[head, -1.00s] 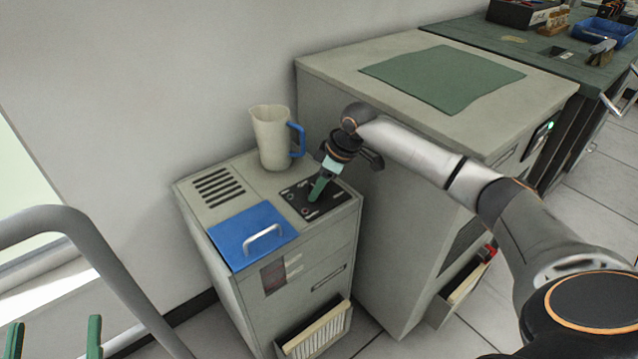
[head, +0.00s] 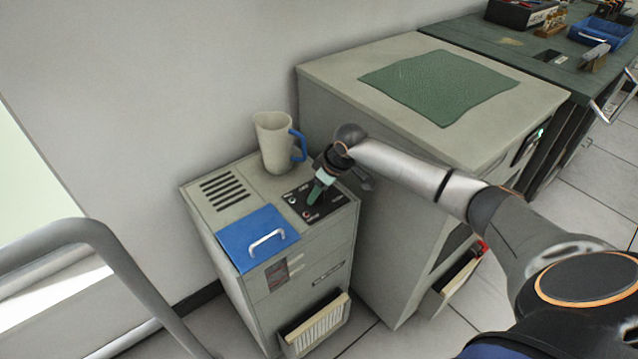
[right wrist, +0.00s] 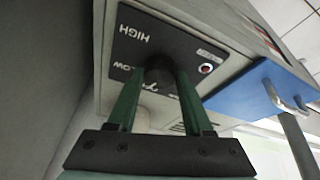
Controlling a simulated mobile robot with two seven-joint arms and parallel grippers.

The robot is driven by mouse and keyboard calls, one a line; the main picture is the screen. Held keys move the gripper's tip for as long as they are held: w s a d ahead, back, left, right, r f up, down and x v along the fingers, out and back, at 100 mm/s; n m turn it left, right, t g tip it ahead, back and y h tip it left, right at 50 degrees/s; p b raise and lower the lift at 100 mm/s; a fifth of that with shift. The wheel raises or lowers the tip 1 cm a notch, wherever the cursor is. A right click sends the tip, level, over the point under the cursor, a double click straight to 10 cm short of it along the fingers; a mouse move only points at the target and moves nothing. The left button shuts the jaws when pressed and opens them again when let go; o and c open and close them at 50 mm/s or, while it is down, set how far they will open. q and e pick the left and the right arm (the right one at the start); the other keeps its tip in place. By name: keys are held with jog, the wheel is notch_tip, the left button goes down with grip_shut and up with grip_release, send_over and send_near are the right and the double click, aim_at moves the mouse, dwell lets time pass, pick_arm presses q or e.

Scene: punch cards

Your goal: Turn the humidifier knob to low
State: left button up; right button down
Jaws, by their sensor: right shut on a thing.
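The humidifier (head: 222,233) is a grey cabinet against the wall, with a black control panel (head: 325,207) on its top at the right. In the right wrist view the panel (right wrist: 190,45) carries the words HIGH and LOW and a red light. The dark round knob (right wrist: 160,70) sits near the LOW lettering. My right gripper (head: 314,200) reaches down onto the panel. Its two green fingers (right wrist: 160,85) are shut on the knob, one on each side. Which way the knob points cannot be told. My left gripper is not in view.
A cream jug (head: 272,143) with a blue handle stands behind the panel. A blue lid (head: 245,245) with a metal handle lies at the front left of the top, near a slotted vent (head: 222,190). A taller grey cabinet (head: 330,120) stands close on the right.

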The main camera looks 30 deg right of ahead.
jog(key=shift+a+r+m+p, duration=0.1)
jog(key=shift+r+m+p, duration=0.25)
jog(key=shift+p, duration=0.45)
jog(key=m+h+p, duration=0.1)
jog(key=m+p, duration=0.1)
jog(key=p, duration=0.2)
jog(key=shift+a+r+p, duration=0.1)
jog(key=shift+a+p, duration=0.05)
jog(key=shift+p, duration=0.15)
jog(key=shift+m+h+p, duration=0.4)
jog(key=shift+m+p, duration=0.55)
jog(key=shift+p, duration=0.3)
jog(key=m+p, duration=0.1)
jog(key=m+h+p, duration=0.1)
jog(key=shift+a+f+m, duration=0.1)
jog(key=shift+f+m, duration=0.25)
jog(key=shift+m, duration=0.05)
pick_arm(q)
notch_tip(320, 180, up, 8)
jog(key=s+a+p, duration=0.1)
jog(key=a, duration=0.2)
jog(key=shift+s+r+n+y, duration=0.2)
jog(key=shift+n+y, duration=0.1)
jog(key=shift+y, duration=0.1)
pick_arm(e)
jog(key=shift+m+h, duration=0.3)
jog(key=shift+m, duration=0.2)
jog(key=shift+f, duration=0.1)
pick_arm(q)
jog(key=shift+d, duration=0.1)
